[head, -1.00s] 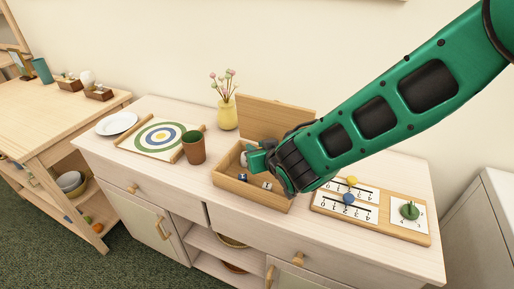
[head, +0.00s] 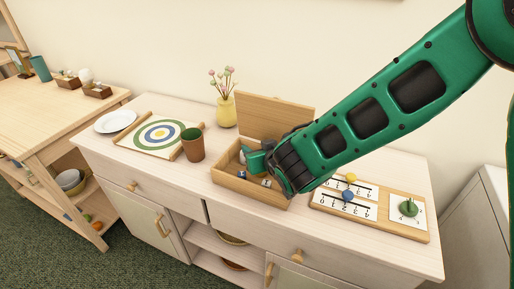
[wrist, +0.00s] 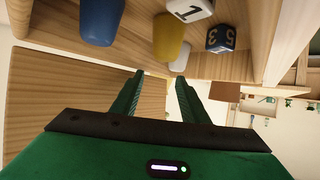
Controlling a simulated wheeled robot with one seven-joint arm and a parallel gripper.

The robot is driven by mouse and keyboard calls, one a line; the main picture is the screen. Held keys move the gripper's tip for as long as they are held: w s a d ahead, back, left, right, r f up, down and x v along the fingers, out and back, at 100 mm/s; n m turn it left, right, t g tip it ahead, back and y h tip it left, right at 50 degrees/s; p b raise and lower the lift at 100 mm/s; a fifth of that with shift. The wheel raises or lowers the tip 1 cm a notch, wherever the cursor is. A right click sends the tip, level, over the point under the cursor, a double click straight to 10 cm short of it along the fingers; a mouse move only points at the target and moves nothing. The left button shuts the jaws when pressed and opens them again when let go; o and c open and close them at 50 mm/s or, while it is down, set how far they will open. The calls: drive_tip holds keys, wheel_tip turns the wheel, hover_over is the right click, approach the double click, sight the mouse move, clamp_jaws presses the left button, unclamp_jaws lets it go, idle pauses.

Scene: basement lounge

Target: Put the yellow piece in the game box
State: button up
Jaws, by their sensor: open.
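The game box (head: 230,183) is a wooden box on the cabinet top with its lid raised at the back. My gripper (wrist: 160,76) is open, with nothing between its fingers; in the head view (head: 257,161) it is at the box, and my wrist hides the box's right part. In the wrist view a yellow piece (wrist: 169,36) with a rounded end lies ahead of the fingertips, apart from them. It appears to be inside the box, beside dice (wrist: 221,38), a blue piece (wrist: 102,20) and a white piece (wrist: 181,58). I cannot make out the yellow piece in the head view.
A brown cup (head: 192,146) stands left of the box and a yellow vase (head: 227,112) behind it. A target board (head: 158,136) and a plate (head: 116,121) lie further left. A number board (head: 384,221) with yellow and blue beads and a green knob lies right.

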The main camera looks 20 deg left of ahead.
drive_tip(key=shift+r, duration=0.65)
drive_tip(key=v, duration=1.2)
drive_tip(key=shift+f, duration=0.1)
